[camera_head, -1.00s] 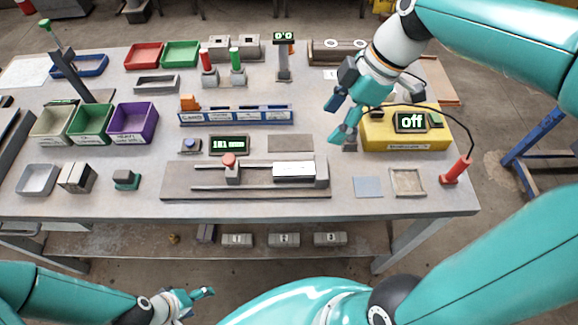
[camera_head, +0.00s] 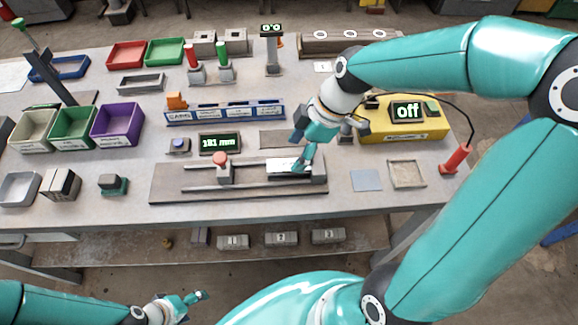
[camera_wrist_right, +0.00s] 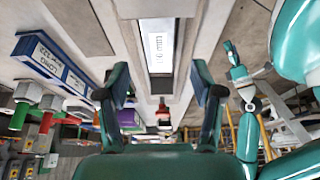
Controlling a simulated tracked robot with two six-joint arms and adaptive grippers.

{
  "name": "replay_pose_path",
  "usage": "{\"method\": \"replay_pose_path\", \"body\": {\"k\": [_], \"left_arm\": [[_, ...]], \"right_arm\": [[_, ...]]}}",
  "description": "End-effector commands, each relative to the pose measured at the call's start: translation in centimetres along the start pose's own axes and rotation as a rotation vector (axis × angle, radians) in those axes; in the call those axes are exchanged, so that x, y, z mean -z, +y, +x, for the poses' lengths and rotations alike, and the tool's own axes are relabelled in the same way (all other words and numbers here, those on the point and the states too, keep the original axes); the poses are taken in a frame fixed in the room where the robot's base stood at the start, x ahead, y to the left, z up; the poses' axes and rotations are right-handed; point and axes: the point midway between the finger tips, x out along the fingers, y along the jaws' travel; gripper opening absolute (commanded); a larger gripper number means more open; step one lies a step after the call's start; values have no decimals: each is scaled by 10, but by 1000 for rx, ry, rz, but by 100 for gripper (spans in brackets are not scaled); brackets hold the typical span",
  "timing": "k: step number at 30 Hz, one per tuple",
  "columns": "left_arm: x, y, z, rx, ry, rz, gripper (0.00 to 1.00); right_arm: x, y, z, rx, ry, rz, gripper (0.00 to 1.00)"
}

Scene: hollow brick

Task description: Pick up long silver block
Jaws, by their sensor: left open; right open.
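The long silver block (camera_head: 284,165) lies flat at the right part of the grey measuring fixture (camera_head: 165,185). In the right wrist view the block (camera_wrist_right: 158,45) is seen lengthwise, with a label on its top. My right gripper (camera_head: 302,150) is open over the block's right part and hides some of it in the head view. In the right wrist view its fingers (camera_wrist_right: 160,82) stand apart on either side of the block's line, with nothing between them. Contact cannot be told. My left gripper (camera_head: 194,299) is open and empty, low in front of the table.
A red-knobbed slider (camera_head: 222,168) stands left of the block on the fixture. A display (camera_head: 219,143) reads 181 mm. The blue rack (camera_head: 225,113) lies behind, and the yellow box (camera_head: 425,131) marked off is at right. Numbered blocks (camera_head: 281,238) lie on the lower shelf.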

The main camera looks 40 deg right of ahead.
Motion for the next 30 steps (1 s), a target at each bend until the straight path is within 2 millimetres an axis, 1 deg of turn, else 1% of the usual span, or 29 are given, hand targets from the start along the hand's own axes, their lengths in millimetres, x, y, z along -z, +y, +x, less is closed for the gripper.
{"method": "replay_pose_path", "body": {"k": [4,10,14,17,30], "left_arm": [[0,1,-3,0,0,0,71],[0,3,-8,0,0,0,71],[0,3,-9,0,0,0,71],[0,3,-9,0,0,0,71],[0,2,-6,0,0,0,71]], "right_arm": [[-1,0,9,4,-1,2,67],[-5,0,38,6,-1,2,67],[-5,1,50,2,0,1,67],[-5,1,53,0,0,1,67],[-5,2,54,-1,0,1,67]]}}
